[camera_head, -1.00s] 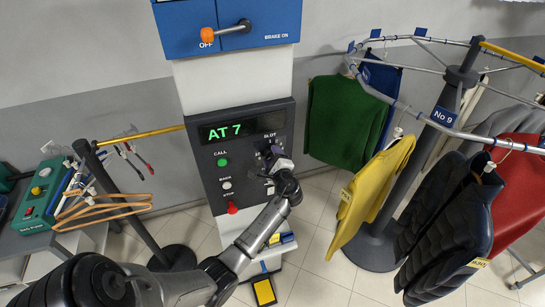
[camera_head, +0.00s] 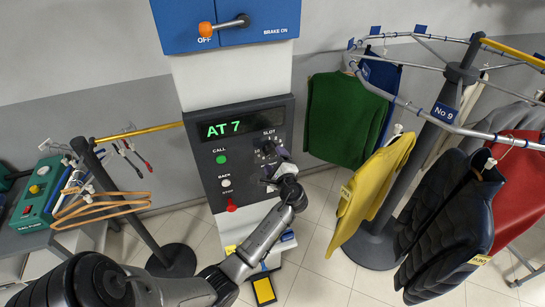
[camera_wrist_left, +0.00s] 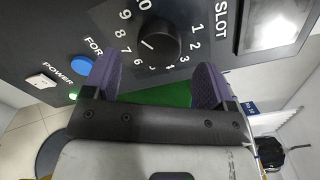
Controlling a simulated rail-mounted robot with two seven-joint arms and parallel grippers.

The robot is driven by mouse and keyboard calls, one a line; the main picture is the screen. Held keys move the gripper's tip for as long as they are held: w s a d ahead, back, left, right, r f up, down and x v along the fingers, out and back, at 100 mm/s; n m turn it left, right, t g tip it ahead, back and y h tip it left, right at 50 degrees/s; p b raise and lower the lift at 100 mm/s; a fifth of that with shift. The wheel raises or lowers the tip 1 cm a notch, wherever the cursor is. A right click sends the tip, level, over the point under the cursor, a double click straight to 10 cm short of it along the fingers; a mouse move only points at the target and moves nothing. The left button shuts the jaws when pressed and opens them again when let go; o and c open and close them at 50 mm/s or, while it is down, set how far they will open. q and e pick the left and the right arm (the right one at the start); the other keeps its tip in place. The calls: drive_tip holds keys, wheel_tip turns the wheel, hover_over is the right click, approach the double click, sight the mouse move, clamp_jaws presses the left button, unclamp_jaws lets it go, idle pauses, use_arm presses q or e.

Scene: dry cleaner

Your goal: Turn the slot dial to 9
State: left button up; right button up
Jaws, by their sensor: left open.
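The slot dial (camera_head: 268,150) is a black round knob on the dark control panel (camera_head: 214,182), under the "SLOT" label. The green display (camera_head: 227,130) reads "AT 7". In the left wrist view the dial (camera_wrist_left: 160,42) has numbers around it, and its white mark faces the left side, near 7 and 8. My left gripper (camera_head: 276,167) is just below and in front of the dial. My right gripper is not in view.
The panel also has a green CALL button (camera_head: 222,159), a white BACK button (camera_head: 224,177) and a red button (camera_head: 231,205). A blue box with an orange-tipped lever (camera_head: 222,29) is above. A garment carousel (camera_head: 375,225) stands right, hangers (camera_head: 100,205) left.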

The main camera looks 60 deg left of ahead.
use_arm(q)
drive_tip(key=b+v, duration=0.2)
drive_tip(key=v, duration=0.8)
drive_tip(key=shift+d, duration=0.1)
idle(0.4)
